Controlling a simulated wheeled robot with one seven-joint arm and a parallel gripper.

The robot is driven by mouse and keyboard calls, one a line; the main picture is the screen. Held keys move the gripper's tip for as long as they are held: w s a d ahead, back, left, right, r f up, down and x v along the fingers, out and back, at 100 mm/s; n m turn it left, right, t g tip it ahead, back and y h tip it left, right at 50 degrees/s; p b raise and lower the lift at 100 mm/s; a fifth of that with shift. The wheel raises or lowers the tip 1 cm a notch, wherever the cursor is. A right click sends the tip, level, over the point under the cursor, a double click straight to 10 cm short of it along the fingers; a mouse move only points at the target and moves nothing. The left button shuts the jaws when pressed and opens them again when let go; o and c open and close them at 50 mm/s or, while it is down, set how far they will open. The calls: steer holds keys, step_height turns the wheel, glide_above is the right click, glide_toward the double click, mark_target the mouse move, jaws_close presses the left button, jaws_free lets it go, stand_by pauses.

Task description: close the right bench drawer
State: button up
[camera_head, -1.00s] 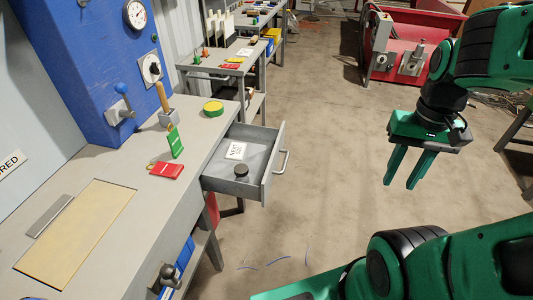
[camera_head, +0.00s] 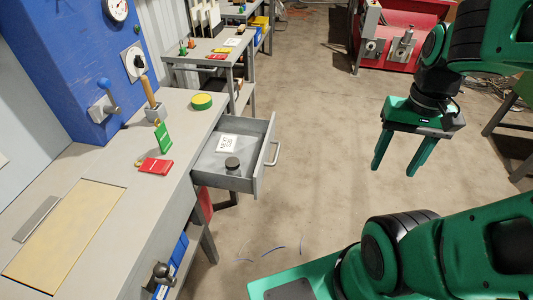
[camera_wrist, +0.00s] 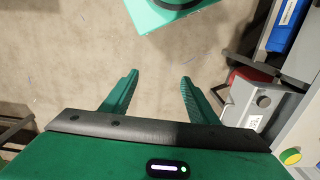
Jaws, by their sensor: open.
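The right bench drawer (camera_head: 226,172) is pulled out from the end of the grey workbench. It holds a white label card (camera_head: 228,144) and a small dark round object (camera_head: 232,164). Its bar handle (camera_head: 273,150) is on the outer front panel. My gripper (camera_head: 397,167) hangs in the air to the right of the drawer, clear of the handle, its fingers apart, empty and pointing down. In the wrist view the two fingers (camera_wrist: 153,86) are spread over bare floor, and the drawer (camera_wrist: 241,103) shows at the right.
A blue panel (camera_head: 60,60) stands behind. A red machine (camera_head: 400,40) is at the back right. The floor between drawer and gripper is clear.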

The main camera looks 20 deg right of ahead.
steer(key=shift+s+r, duration=0.15)
steer(key=shift+s, duration=0.2)
steer(key=c, duration=0.5)
steer(key=shift+w, duration=0.35)
steer(key=c, duration=0.5)
steer(key=shift+n+t, duration=0.5)
steer(key=shift+t, duration=0.1)
steer(key=w+f, duration=0.1)
steer(key=w, duration=0.3)
steer(key=w+f, duration=0.1)
steer(key=w, duration=0.1)
steer(key=shift+w+d+f, duration=0.1)
steer(key=shift+w+f, duration=0.05)
steer(key=shift+f, duration=0.2)
jaws_close()
steer(key=w+a+f+t, duration=0.2)
steer(key=w+a+f, duration=0.2)
steer(key=w+f, duration=0.3)
steer(key=w+a+f+t+y, duration=0.1)
steer(key=w+a+f, duration=0.4)
steer(key=w, duration=0.8)
steer(key=w+a+f+t+y, duration=0.1)
steer(key=w+a+f+t, duration=0.2)
steer(key=w+f, duration=0.6)
steer(key=shift+w+a+f+n, duration=0.35)
steer(key=shift+w+a, duration=0.4)
steer(key=shift+a, duration=0.45)
